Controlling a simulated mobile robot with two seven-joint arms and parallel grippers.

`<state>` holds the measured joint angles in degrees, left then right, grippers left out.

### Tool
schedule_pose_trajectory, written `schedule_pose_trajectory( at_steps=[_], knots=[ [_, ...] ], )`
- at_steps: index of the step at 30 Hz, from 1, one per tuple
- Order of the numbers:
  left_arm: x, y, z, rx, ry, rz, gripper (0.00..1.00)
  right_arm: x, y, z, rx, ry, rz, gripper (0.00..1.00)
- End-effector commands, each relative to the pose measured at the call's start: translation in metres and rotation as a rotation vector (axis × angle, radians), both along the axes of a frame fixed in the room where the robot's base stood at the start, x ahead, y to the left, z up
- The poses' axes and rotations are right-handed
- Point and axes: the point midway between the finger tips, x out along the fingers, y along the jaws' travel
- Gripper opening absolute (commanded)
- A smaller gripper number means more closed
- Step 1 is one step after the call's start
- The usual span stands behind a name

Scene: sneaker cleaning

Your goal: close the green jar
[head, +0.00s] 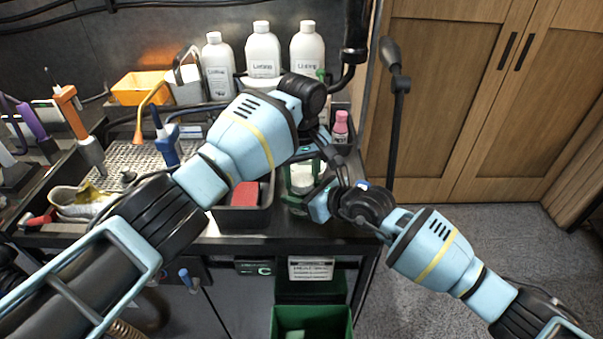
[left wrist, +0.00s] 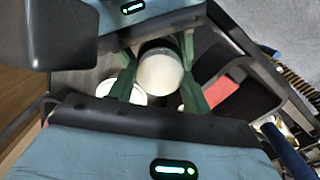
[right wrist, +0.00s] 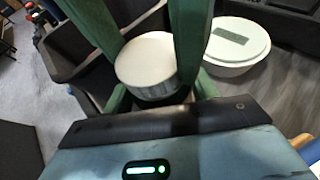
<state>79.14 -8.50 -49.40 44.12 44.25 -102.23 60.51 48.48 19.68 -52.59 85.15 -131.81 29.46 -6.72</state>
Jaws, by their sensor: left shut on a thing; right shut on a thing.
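A round white lid (right wrist: 147,62) shows between green gripper fingers in the right wrist view, and its pale face (left wrist: 160,72) shows in the left wrist view. My left gripper (left wrist: 157,85) comes from above and is shut on the white lid. My right gripper (right wrist: 160,95) comes from the right side, lower down, and is shut, apparently on the jar's body just under the lid. The jar's body is mostly hidden by fingers and gripper housings, so I cannot tell its colour or how the lid sits on it.
A white tub (right wrist: 237,45) with a green label stands close to the grippers. A black bin with a red block (head: 245,193) is to the left. White bottles (head: 263,50) and a pink bottle (head: 341,126) stand behind. A sneaker (head: 85,200) lies at the far left.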

Motion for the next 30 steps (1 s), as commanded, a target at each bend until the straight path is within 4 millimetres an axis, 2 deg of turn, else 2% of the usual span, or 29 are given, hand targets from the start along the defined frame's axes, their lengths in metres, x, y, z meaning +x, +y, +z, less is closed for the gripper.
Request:
schedule_pose_trajectory(
  at_steps=[6, 16, 17, 21, 30],
  knots=[
    [-0.0002, 0.0002, -0.0005, 0.001, 0.001, -0.185, 0.21, 0.0000, -0.0004, -0.0007, -0.001, 0.002, 0.000, 0.00],
    [-0.0002, 0.0002, -0.0004, 0.001, 0.001, -0.204, 0.21, 0.0000, -0.0004, -0.0007, -0.001, 0.002, -0.001, 0.00],
    [-0.0003, 0.0001, -0.0005, 0.001, 0.001, -0.204, 0.51, 0.0000, -0.0004, -0.0007, -0.001, 0.002, -0.001, 0.00],
    [-0.0002, 0.0000, -0.0004, 0.001, 0.001, -0.203, 0.69, 0.0001, -0.0005, -0.0007, -0.001, 0.002, -0.001, 0.00],
    [0.0000, 0.0000, 0.0005, 0.000, 0.000, -0.202, 0.70, 0.0000, -0.0004, -0.0007, -0.002, 0.001, -0.001, 0.00]
  ],
)
